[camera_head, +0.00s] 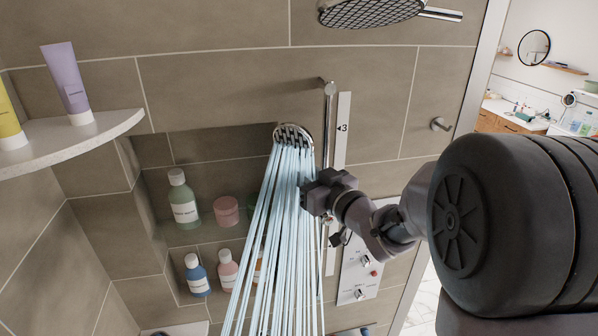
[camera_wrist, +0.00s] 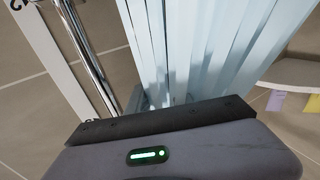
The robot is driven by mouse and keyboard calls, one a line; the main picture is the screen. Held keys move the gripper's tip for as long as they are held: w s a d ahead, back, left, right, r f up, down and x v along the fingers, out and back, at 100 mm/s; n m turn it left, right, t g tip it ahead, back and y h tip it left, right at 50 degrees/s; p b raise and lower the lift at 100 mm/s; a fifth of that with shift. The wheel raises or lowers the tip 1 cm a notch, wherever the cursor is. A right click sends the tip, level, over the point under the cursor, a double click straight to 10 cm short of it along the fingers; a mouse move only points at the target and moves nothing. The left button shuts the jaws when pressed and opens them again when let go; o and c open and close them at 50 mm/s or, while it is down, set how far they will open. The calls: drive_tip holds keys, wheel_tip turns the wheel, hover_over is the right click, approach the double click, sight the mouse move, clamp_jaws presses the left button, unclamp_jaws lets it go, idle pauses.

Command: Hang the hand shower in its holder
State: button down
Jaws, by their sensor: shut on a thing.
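The hand shower's round chrome head (camera_head: 293,133) faces outward beside the wall rail, with pale blue water streaming down from it. My gripper (camera_head: 308,196) is shut on the hand shower below its head; the water and the gripper hide most of the handle. The vertical chrome rail (camera_head: 329,125) stands just right of the head and passes behind my gripper. I cannot make out the holder clearly. In the wrist view, my gripper's body fills the bottom, the water (camera_wrist: 205,45) covers the middle and the rail (camera_wrist: 84,55) runs at upper left.
A control panel (camera_head: 362,262) is below right. A wall niche with several bottles (camera_head: 184,200) is left, a corner shelf (camera_head: 75,142) further left. An overhead shower (camera_head: 370,12) hangs above.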

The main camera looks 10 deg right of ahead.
drive_tip(key=shift+f+b, duration=2.35)
drive_tip(key=shift+b, duration=0.05)
drive_tip(key=c, duration=1.1)
unclamp_jaws()
drive_tip(key=shift+o, duration=0.2)
